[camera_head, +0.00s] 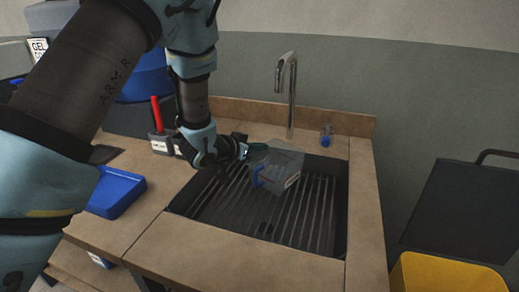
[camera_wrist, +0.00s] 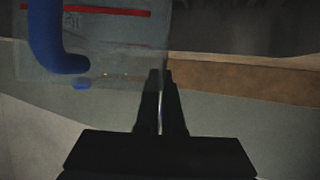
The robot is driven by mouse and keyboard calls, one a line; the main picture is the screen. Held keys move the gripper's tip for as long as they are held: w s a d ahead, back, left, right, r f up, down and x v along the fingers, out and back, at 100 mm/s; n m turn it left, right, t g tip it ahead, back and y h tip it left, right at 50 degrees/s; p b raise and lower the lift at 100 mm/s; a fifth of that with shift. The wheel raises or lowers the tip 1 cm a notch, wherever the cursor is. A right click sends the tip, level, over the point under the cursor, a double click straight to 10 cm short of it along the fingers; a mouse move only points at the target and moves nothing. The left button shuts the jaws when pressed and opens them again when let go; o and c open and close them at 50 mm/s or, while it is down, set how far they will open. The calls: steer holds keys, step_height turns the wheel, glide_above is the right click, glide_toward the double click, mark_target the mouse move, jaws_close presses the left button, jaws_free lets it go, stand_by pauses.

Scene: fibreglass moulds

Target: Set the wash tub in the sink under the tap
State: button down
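The wash tub (camera_head: 281,160) is a clear box with a blue part and a red mark. In the head view it is over the ribbed dark sink (camera_head: 330,215), tilted; I cannot tell whether it touches the sink's bottom. The tap (camera_head: 291,95) rises behind it. My gripper (camera_head: 245,150) is at the tub's upper left edge. In the wrist view the fingers (camera_wrist: 161,100) are close together, with a thin pale line between them, at the edge of the tub's clear wall (camera_wrist: 110,55). They appear shut on that wall. The wrist view also shows a blue handle and a red line.
A blue tray (camera_head: 116,192) and a grey holder with a red-handled tool (camera_head: 157,115) stand on the left worktop. A small blue item (camera_head: 326,136) is on the back ledge. A yellow bin (camera_head: 440,275) stands at the right. The sink's right and front parts are clear.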

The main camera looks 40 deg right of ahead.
steer(key=shift+f, duration=0.65)
steer(key=c, duration=1.5)
jaws_free()
steer(key=shift+f, duration=0.15)
steer(key=o, duration=0.5)
steer(key=shift+c, duration=0.2)
steer(key=shift+r, duration=0.2)
steer(key=b+v, duration=0.2)
steer(key=v, duration=1)
steer(key=shift+b, duration=0.35)
steer(key=shift+f, duration=0.1)
